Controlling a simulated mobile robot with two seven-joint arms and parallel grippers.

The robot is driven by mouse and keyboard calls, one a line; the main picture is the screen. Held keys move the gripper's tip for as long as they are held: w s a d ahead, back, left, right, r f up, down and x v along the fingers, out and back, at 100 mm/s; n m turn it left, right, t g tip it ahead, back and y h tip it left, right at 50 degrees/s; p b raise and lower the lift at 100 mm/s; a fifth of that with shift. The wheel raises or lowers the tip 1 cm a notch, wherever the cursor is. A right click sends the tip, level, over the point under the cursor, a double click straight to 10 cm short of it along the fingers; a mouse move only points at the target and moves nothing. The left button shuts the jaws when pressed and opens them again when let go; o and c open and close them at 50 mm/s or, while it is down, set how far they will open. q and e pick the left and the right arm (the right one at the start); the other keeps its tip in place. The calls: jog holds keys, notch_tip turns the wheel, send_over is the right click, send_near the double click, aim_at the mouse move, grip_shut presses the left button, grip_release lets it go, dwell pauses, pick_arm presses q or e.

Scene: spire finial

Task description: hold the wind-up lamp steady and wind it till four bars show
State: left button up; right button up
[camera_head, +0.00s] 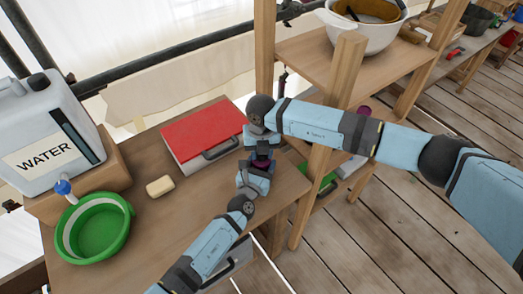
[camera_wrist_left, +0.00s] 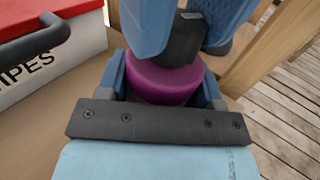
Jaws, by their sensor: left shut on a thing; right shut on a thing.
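The wind-up lamp shows in the left wrist view as a round purple body (camera_wrist_left: 166,82) with a black part (camera_wrist_left: 180,42) above it. In the head view the lamp (camera_head: 262,162) is a small dark purple patch at the table's right end, mostly hidden by my grippers. My left gripper (camera_head: 257,172) is shut around the lamp's purple body from the near side. My right gripper (camera_head: 262,148) reaches in from above and is shut at the lamp's top, over the black part; its exact grip is hidden. No charge bars can be seen in either view.
A red-lidded box (camera_head: 204,133) with a dark handle stands close left of the lamp. A beige block (camera_head: 160,186), a green basin (camera_head: 95,229) and a water container (camera_head: 45,135) are further left. A wooden post (camera_head: 324,150) and shelf stand close on the right.

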jog(key=o, duration=0.9)
jog(key=shift+o, duration=0.2)
jog(key=shift+r, duration=0.15)
notch_tip(320, 180, up, 12)
